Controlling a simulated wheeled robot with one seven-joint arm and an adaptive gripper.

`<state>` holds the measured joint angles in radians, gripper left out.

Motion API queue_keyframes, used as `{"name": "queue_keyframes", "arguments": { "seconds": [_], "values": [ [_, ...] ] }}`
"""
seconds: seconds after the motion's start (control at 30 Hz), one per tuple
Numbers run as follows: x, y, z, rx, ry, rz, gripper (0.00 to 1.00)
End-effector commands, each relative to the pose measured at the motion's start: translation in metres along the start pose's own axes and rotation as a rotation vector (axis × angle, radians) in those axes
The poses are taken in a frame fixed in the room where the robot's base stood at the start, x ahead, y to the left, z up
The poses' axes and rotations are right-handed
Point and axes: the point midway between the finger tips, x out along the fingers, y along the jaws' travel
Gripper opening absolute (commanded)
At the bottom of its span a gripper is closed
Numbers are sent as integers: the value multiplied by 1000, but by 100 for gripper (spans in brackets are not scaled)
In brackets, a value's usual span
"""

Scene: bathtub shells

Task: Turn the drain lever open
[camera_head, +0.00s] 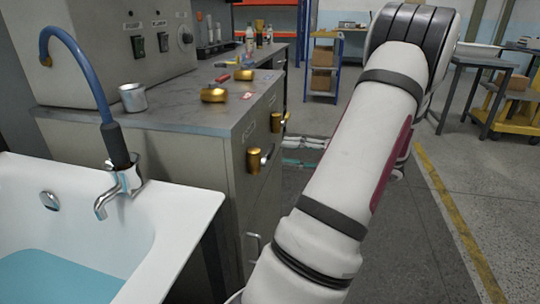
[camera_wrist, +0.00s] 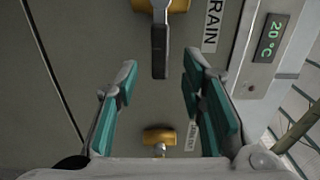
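In the wrist view, a dark grey drain lever (camera_wrist: 160,52) runs down the picture from a brass valve body (camera_wrist: 175,5) at the top edge. A white label reading "RAIN", its first letter cut off, (camera_wrist: 211,27) sits beside it. My gripper (camera_wrist: 160,64) is open, with one teal-padded finger on each side of the lever's free end. A clear gap shows on both sides; I cannot tell the depth. In the head view, my gripper (camera_head: 304,162) shows partly behind my arm, near the cabinet side with brass valves (camera_head: 254,161).
A second brass valve (camera_wrist: 159,136) with a small label is lower in the wrist view. A temperature display (camera_wrist: 271,37) is at right. In the head view, a white bathtub (camera_head: 185,208) with blue water stands left, beside the cabinet (camera_head: 232,175). Open floor lies right.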

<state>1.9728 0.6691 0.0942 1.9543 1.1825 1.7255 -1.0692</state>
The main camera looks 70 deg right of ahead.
Motion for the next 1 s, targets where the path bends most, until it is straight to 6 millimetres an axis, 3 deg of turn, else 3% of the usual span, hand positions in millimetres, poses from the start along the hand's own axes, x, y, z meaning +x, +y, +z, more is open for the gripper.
{"name": "queue_keyframes", "arguments": {
  "seconds": [0.1,0.3,0.73,0.77,0.9,1.0],
  "values": [
    [23,1,1,-1,-3,0,37],
    [49,1,0,-1,-2,1,37],
    [59,0,0,0,0,1,37],
    [59,0,0,0,0,1,34],
    [58,0,0,0,-1,1,3],
    [58,0,0,0,-1,1,0]
  ]
}}
